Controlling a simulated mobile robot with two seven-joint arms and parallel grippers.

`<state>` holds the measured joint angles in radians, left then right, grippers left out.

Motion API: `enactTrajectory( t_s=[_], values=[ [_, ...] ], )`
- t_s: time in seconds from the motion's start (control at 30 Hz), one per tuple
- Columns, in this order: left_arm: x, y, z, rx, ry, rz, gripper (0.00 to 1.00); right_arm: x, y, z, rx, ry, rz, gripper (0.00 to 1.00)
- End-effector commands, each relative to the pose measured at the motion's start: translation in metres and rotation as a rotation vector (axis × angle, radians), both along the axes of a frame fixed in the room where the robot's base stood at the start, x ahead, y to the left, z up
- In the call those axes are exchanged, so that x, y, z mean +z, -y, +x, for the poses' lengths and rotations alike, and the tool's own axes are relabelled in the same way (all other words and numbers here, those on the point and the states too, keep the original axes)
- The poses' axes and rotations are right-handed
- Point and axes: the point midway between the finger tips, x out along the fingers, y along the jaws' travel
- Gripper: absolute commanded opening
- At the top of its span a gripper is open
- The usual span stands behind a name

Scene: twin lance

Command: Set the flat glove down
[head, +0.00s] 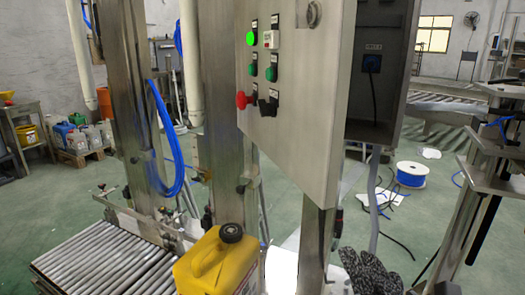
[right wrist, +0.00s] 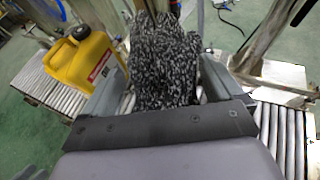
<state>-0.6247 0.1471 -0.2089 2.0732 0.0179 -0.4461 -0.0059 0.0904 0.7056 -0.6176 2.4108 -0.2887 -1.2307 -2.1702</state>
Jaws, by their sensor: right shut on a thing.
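The grey-and-black speckled knit glove (head: 372,273) shows at the bottom edge of the head view, right of centre. In the right wrist view the glove (right wrist: 165,65) fills the space between the fingers of my right gripper (right wrist: 158,88), which is shut on it. The glove's lower end is hidden behind the gripper body. I cannot tell from these views whether the glove touches a surface below.
A yellow jerrycan (head: 220,262) with a black cap stands on the roller conveyor (head: 95,262), left of the glove. A steel control cabinet (head: 300,110) hangs above. A blue cable spool (head: 411,174) and loose cables lie on the green floor behind.

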Motion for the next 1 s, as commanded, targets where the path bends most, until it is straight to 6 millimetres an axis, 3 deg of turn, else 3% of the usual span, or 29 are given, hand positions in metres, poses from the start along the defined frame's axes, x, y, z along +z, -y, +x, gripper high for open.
enactTrajectory(
  t_s=[0.03, 0.5, 0.7, 1.0],
  values=[
    [0.015, -0.002, -0.001, 0.004, -0.005, 0.002, 0.43, 0.017, 0.000, 0.000, 0.000, -0.001, 0.000, 0.64],
    [0.065, -0.019, -0.013, 0.037, -0.038, 0.022, 0.43, 0.088, 0.000, 0.000, 0.000, -0.001, -0.001, 0.64],
    [0.076, -0.024, -0.016, 0.047, -0.046, 0.027, 0.43, 0.104, 0.000, 0.000, 0.002, -0.001, 0.000, 0.64],
    [0.077, -0.026, -0.018, 0.050, -0.049, 0.029, 0.43, 0.108, 0.000, 0.000, 0.003, 0.002, -0.005, 0.64]
  ],
)
